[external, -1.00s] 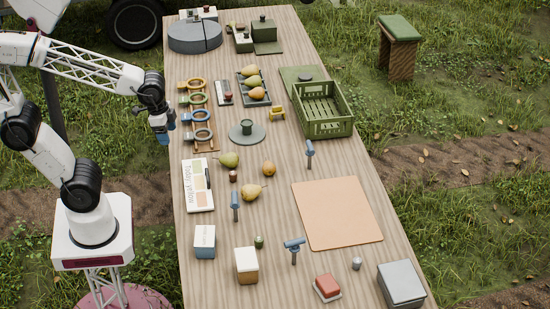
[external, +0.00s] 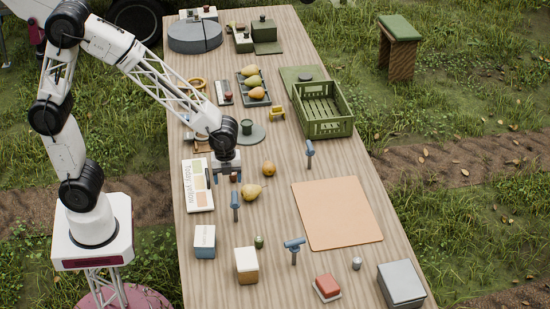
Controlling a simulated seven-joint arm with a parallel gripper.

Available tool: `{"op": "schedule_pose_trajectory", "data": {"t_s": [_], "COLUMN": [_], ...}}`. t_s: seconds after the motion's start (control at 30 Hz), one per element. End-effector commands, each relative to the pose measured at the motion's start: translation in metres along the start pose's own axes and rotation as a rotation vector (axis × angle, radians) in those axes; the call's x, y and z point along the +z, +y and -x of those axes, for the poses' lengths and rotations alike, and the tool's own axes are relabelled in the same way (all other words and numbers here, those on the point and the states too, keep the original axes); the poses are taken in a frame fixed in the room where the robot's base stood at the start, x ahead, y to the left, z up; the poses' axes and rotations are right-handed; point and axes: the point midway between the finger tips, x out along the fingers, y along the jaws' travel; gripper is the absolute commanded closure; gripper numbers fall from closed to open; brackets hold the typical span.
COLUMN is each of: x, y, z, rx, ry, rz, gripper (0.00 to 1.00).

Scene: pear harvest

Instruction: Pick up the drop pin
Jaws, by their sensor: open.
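My gripper (external: 227,176) is open, pointing down over the left-middle of the table, beside the paper card (external: 199,197). A small brown piece (external: 234,178) shows at its fingers; I cannot tell whether they touch it. No part is labelled as the drop pin, so I cannot tell which one it is. Blue T-topped pieces stand upright on the table: one just in front of my gripper (external: 235,204), one to the right (external: 309,152) and one nearer the front (external: 293,249).
Two yellow pears (external: 252,192) (external: 268,168) lie right of my gripper. A green crate (external: 346,127), an orange mat (external: 337,213) and a grey disc (external: 258,137) are farther right or back. Boxes (external: 204,250) stand at the front. My arm covers most of the ring rack.

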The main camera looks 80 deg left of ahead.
Motion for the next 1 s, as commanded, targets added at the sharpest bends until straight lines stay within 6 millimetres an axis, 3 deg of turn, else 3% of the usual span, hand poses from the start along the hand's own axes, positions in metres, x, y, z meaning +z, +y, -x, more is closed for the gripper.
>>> {"op": "schedule_pose_trajectory", "data": {"t_s": [0.2,0.7,1.0], "x": [-0.012,-0.015,-0.014], "y": [-0.017,-0.020,-0.019], "z": [-0.028,-0.034,-0.056], "rx": [0.021,0.024,0.025], "ry": [-0.002,-0.001,-0.002], "rz": [-0.157,-0.191,-0.190], "gripper": [0.30,0.30,0.30]}}
